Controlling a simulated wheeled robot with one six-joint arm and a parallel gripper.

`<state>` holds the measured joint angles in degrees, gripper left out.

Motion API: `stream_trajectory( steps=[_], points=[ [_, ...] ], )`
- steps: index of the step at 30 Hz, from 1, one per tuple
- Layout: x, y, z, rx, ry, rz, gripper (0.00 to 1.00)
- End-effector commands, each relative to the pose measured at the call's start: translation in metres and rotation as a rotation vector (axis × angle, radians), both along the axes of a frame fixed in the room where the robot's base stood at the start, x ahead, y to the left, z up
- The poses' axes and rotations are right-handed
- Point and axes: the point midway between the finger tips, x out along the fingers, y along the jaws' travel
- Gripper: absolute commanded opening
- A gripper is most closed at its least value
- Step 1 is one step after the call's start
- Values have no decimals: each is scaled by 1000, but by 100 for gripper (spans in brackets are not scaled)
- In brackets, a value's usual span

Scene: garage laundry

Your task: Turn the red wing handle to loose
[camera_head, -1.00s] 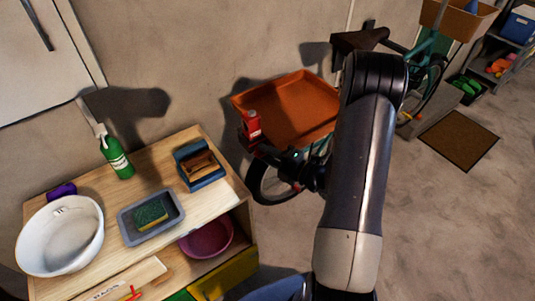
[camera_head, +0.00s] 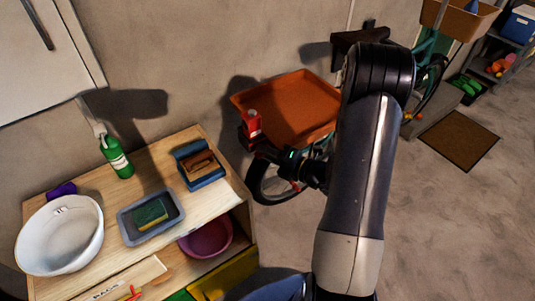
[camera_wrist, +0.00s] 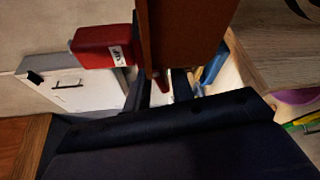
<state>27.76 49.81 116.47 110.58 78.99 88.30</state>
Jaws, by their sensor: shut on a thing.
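The red wing handle (camera_wrist: 161,82) shows only as a small red tip between my fingers in the wrist view. A brown block (camera_wrist: 187,30) in front of the fingers hides the rest of it. My gripper (camera_wrist: 160,94) is shut on the handle. In the head view my gripper (camera_head: 264,150) is beside the left end of the orange tray, and the handle cannot be made out there. Which way the handle points, and any loose mark, cannot be seen.
The orange tray (camera_head: 290,88) and a bicycle (camera_head: 268,185) are by the wall.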

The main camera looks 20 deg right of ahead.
Motion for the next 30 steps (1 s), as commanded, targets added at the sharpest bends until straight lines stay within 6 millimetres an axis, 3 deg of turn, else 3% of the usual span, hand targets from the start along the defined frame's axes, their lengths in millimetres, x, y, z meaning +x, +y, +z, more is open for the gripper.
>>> stream_trajectory(
  steps=[30],
  points=[
    [-2,4,-2,-920,-301,-2,0]
  ],
)
